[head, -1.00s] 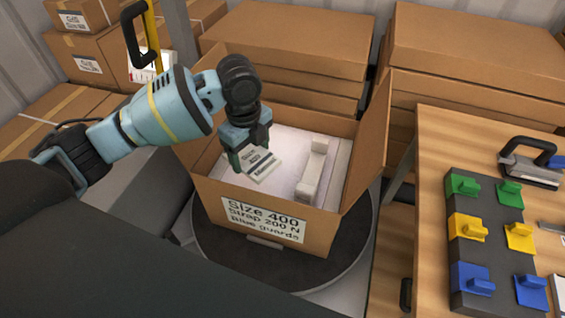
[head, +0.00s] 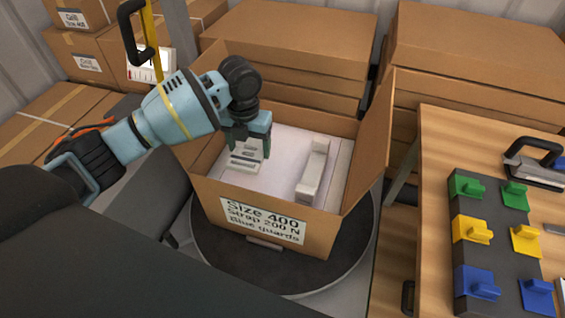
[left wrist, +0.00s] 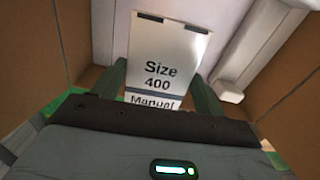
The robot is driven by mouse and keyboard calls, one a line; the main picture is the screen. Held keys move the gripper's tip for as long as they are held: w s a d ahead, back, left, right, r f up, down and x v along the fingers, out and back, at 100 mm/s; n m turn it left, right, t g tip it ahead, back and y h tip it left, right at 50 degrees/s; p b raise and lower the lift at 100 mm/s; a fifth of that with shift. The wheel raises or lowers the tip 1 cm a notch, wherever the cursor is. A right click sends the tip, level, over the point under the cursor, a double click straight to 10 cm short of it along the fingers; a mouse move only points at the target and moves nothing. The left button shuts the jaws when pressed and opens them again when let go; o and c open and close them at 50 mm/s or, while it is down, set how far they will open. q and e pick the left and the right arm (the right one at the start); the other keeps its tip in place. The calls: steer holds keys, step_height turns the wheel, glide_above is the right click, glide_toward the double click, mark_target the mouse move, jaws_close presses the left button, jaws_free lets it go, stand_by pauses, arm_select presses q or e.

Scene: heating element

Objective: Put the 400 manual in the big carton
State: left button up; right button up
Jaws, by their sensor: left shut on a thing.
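The big carton (head: 232,207) stands open, with a front label reading Size 400, Strap 200 N, Blue guards. My left gripper (head: 247,147) is inside the carton's opening and points down. It is shut on the 400 manual (head: 245,158), a white booklet. The left wrist view shows the manual (left wrist: 165,60) between the fingers, with "Size 400 Manual" on its face. I cannot tell whether the manual touches the white packing below it. My right gripper is not in view.
A white foam block (head: 314,170) lies in the carton's right part. The carton's right flap (head: 370,140) stands up. The carton rests on a round dark turntable (head: 345,262). A wooden table (head: 440,135) at right holds a dark board (head: 490,245) with coloured clips.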

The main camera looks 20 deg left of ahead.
mark_target(253, 178)
arm_select(q)
steer(key=shift+w+m, duration=0.1)
steer(key=shift+m, duration=0.2)
steer(key=shift+f, duration=0.1)
steer(key=shift+f, duration=4.95)
steer(key=shift+f+b, duration=0.1)
steer(key=shift+b, duration=0.2)
steer(key=o, duration=1)
step_height(253, 178, up, 12)
steer(key=shift+r+p, duration=0.15)
steer(key=shift+p, duration=0.35)
